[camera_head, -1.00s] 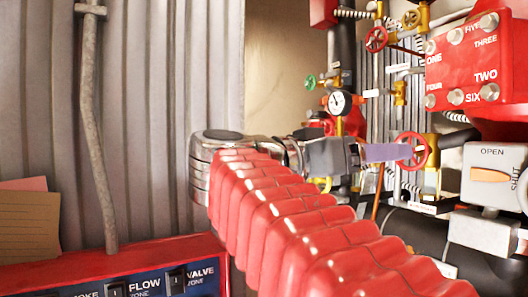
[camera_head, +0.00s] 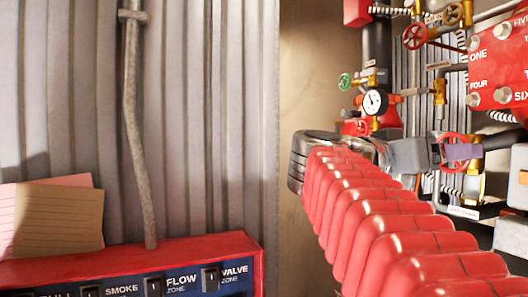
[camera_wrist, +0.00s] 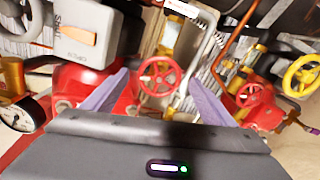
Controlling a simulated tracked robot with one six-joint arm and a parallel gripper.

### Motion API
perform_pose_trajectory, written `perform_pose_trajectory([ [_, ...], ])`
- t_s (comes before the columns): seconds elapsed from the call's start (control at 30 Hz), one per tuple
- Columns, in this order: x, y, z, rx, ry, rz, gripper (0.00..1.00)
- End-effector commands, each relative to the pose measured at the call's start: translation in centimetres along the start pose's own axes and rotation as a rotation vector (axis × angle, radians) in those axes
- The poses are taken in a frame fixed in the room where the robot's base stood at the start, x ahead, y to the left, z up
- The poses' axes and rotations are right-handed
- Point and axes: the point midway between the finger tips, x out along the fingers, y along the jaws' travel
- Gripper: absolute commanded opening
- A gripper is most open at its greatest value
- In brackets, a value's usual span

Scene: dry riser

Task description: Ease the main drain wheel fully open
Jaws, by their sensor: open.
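A red spoked handwheel (camera_head: 455,138) on a brass valve stands at the right of the head view. A red handwheel (camera_wrist: 160,76) also shows between my fingertips in the wrist view; no label on it is readable, so I cannot tell for certain that it is the main drain wheel. My gripper (camera_head: 466,152) overlaps the wheel in the head view, its purple fingers hiding part of it. In the wrist view my gripper (camera_wrist: 158,78) is open, fingers spread either side of the wheel. I cannot tell whether they touch it.
A second red wheel (camera_wrist: 255,95) and a yellow wheel (camera_wrist: 302,75) lie to the right in the wrist view. A grey OPEN/SHUT box (camera_wrist: 90,35) is at upper left. A gauge (camera_head: 375,102), green wheel (camera_head: 345,81) and red numbered panel (camera_head: 498,70) crowd the pipework.

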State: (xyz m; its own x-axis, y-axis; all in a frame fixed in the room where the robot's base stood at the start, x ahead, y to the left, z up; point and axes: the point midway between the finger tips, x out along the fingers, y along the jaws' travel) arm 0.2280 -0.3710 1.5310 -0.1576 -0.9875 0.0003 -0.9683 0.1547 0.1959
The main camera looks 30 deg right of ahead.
Motion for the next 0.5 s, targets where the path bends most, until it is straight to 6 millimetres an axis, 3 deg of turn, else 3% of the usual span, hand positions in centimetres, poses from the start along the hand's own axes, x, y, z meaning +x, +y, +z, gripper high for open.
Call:
perform_pose_trajectory([
  [0.5,4.2,0.1,0.0,0.0,0.0,0.002,0.78],
])
